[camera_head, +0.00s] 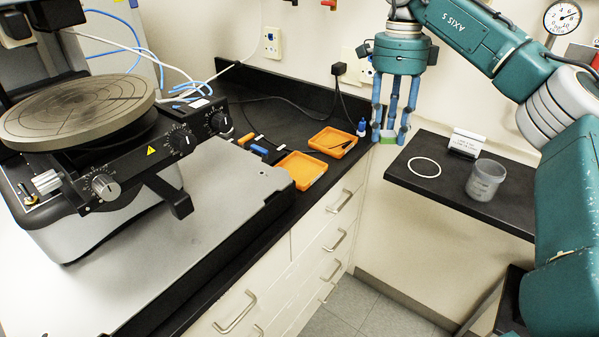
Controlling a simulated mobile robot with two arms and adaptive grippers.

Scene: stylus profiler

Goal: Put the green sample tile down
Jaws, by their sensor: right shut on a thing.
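My right gripper (391,128) hangs fingers down near the back corner, where the left bench meets the right shelf. Its blue fingers are shut on the green sample tile (388,137), which shows as a small pale green piece between the fingertips. The fingers hide part of the tile. I cannot tell whether the tile touches a surface below it. My left gripper is not in view.
The dark right shelf (455,198) bears a white ring (424,167), a clear beaker (486,180) and a small white sign (467,143). Two orange trays (300,169) (332,141) and a blue bottle (362,127) stand on the left bench. The profiler's round stage (78,108) fills the left.

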